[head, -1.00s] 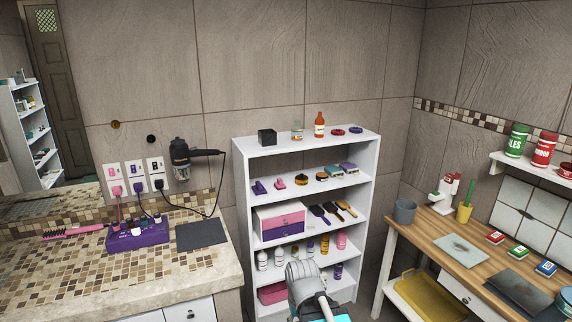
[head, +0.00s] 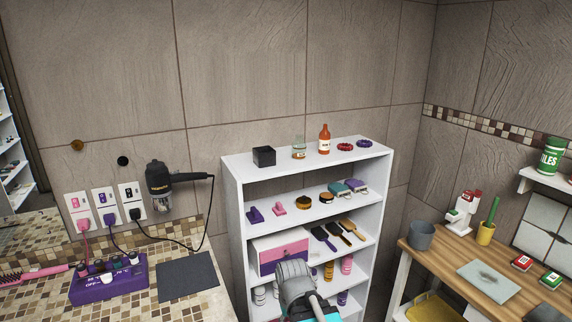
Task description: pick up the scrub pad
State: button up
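No object can be named as the scrub pad with certainty. Small block-like items on the shelf unit's second level could be it: a teal one (head: 338,188) and a purple-and-grey one (head: 356,187), side by side at the right. They are too small to identify. Part of my arm, grey with a teal section, rises at the bottom centre in front of the lower shelves. My gripper's fingers do not show, and the arm hides part of the lower shelves.
The white shelf unit (head: 233,215) holds bottles, brushes and a pink-and-purple drawer box (head: 281,252). A wooden table (head: 446,262) with a grey cup (head: 421,236) stands right.

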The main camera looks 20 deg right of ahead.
aim_at(523, 263)
jog(key=z, duration=0.2)
jog(key=i, duration=0.75)
jog(key=z, duration=0.75)
jog(key=i, duration=0.55)
jog(key=z, duration=0.75)
jog(key=i, duration=0.55)
jog(key=z, duration=0.35)
jog(key=k, duration=0.9)
jog(key=z, duration=0.1)
jog(key=i, duration=0.15)
jog(key=z, duration=0.05)
